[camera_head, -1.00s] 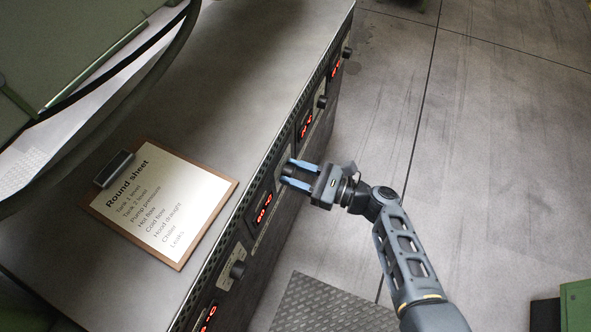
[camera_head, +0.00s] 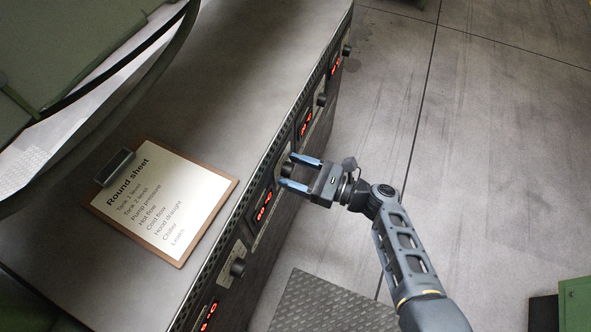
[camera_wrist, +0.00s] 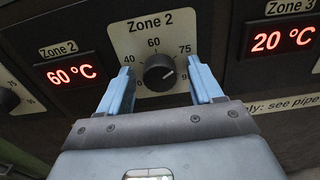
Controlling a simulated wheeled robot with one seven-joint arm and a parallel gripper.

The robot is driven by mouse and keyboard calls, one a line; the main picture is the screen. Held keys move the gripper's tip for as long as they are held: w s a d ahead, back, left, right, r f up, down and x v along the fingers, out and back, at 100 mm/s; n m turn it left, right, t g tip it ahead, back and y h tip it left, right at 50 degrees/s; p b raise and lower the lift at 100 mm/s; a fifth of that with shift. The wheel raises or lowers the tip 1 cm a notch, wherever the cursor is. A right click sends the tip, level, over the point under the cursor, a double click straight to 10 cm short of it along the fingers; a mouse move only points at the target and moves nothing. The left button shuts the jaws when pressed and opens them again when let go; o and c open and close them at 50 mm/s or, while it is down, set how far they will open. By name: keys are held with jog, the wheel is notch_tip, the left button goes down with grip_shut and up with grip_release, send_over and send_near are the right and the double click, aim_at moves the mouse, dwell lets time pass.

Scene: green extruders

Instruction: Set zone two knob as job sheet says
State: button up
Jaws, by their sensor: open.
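My gripper (camera_wrist: 160,68) is open, with one blue finger on each side of the knob; contact cannot be told. In the head view my gripper (camera_head: 286,170) faces the cabinet front around the knob (camera_head: 287,169). A clipboard (camera_head: 213,236) on the cabinet top is headed "Round sheet" and lists checks, with no zone setting legible.
The Zone 3 display (camera_wrist: 282,40) on the right reads 20 °C. Another knob (camera_head: 238,267) and display (camera_head: 209,315) are nearer along the cabinet front. Further knobs (camera_head: 322,99) continue towards the far end.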

jog(key=v, duration=0.7)
jog(key=shift+d, duration=0.35)
jog(key=shift+s, duration=0.15)
jog(key=s+d+f+n+h, duration=0.2)
jog(key=s+f+h, duration=0.2)
jog(key=s+f, duration=0.35)
jog(key=s+d+n+t+h+p, duration=0.1)
jog(key=s+d+n+h, duration=0.25)
jog(key=s, duration=0.55)
jog(key=s+d+n+t+h+p, duration=0.1)
jog(key=s+d+n+h, duration=0.2)
jog(key=s+d+h, duration=0.35)
jog(key=s+d+r+n+t+h, duration=0.1)
jog(key=s+r+n, duration=0.3)
jog(key=r, duration=0.7)
jog(key=s+d+r+n+t+h, duration=0.1)
jog(key=s+r+n+t, duration=0.2)
jog(key=r, duration=0.8)
jog(key=s+d+r+n+t+h, duration=0.1)
jog(key=s+r+n, duration=0.3)
jog(key=r, duration=0.7)
jog(key=shift+s+d+n+t+p, duration=0.4)
jog(key=shift+n+t, duration=0.5)
jog(key=shift+n, duration=0.35)
